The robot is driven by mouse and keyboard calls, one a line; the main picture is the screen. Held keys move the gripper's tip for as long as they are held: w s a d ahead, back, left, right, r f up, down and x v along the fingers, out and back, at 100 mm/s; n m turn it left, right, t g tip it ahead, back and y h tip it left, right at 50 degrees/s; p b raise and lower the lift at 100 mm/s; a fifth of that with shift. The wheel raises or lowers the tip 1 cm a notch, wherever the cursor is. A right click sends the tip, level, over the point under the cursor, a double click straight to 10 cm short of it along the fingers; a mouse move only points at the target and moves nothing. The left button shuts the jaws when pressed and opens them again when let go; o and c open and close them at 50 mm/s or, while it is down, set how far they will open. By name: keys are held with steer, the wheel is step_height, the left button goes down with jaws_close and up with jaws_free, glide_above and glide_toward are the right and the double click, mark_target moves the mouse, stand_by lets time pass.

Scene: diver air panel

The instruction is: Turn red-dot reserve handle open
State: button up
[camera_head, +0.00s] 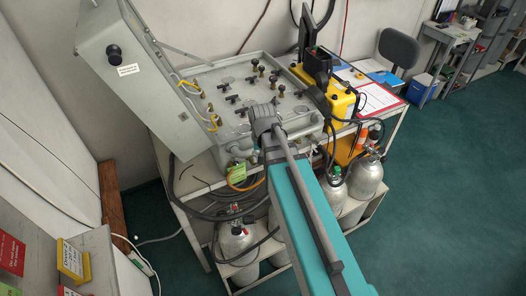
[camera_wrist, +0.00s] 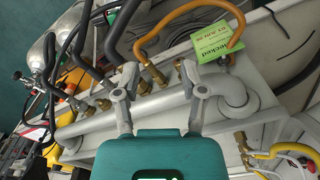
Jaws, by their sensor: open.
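The air panel (camera_head: 207,82) is an open grey case on a trolley in the head view, with several small black handles (camera_head: 232,98) and brass fittings on its face. I cannot make out a red dot on any handle, so I cannot tell which is the reserve handle. My gripper (camera_wrist: 158,84) shows in the wrist view with its two grey fingers spread and nothing between them. A pale pipe (camera_wrist: 165,108) with brass fittings lies beyond the fingers; I cannot tell whether they touch it. In the head view my arm covers the panel's front edge and hides the gripper.
An orange hose (camera_wrist: 185,12) and a green tag (camera_wrist: 217,52) are near the fingers. A yellow case (camera_head: 340,100) stands right of the panel. Silver cylinders (camera_head: 366,178) stand below. Green floor is free at right.

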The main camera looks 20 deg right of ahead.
steer(key=s+a+n, duration=0.2)
steer(key=s+n, duration=0.1)
steer(key=s, duration=0.3)
steer(key=shift+s+a+f+b, duration=0.2)
steer(key=shift+f+b, duration=0.1)
steer(key=shift+f, duration=0.05)
